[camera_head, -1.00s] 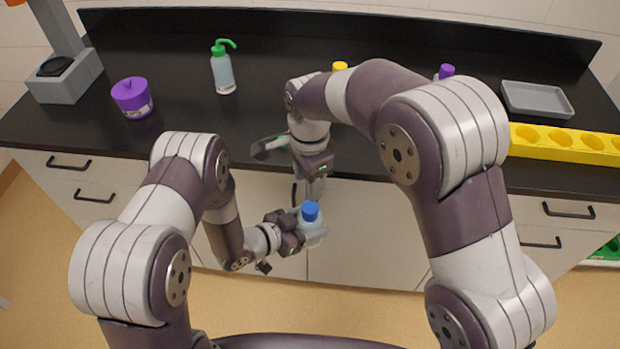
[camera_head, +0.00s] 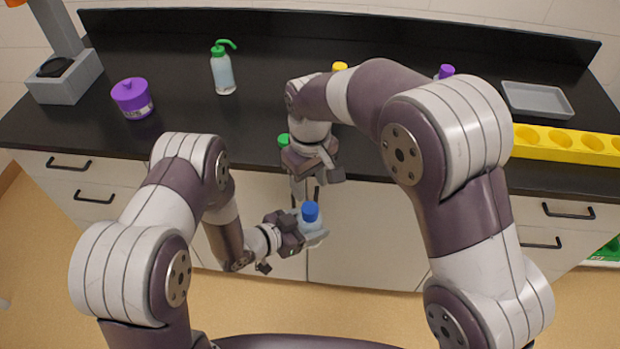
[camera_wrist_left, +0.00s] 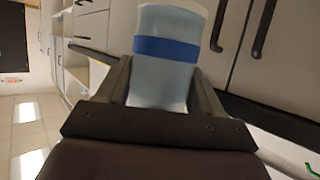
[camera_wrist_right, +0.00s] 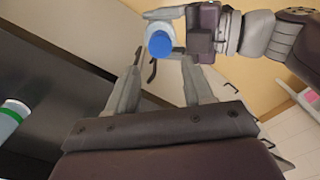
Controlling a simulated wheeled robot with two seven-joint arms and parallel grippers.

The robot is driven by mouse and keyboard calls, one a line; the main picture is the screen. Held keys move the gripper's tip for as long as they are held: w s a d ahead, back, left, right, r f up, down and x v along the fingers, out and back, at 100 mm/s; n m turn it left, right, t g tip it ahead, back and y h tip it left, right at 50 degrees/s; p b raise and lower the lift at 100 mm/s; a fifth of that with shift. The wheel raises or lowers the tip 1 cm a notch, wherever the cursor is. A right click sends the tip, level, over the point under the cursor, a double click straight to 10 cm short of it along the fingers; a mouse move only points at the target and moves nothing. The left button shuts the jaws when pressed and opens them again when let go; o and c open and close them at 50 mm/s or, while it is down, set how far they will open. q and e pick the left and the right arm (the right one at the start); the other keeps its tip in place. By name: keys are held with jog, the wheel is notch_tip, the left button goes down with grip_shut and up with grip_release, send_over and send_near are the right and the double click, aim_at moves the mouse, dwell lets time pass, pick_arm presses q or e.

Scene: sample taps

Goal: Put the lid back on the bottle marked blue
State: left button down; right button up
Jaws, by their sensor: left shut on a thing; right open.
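A pale bottle (camera_head: 312,222) with a blue lid (camera_head: 310,211) on top is held upright in front of the counter. My left gripper (camera_head: 305,234) is shut on its body from the left. My right gripper (camera_head: 307,190) is open and empty, just above and behind the lid. In the right wrist view the blue lid (camera_wrist_right: 160,43) lies beyond and between the open fingertips, apart from them. Whether the lid is fully seated cannot be told.
Cabinet drawers face me below.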

aim_at(310, 207)
notch_tip(310, 207, down, 8)
jog(key=shift+r, duration=0.15)
dwell(0.3)
jog(key=c, duration=0.9)
jog(key=m, duration=0.7)
jog(key=shift+m, duration=0.4)
jog(key=m, duration=0.6)
jog(key=shift+m, duration=0.4)
jog(key=o, duration=1.2)
jog(key=shift+o, duration=0.2)
notch_tip(310, 207, up, 8)
jog(key=shift+f, duration=0.25)
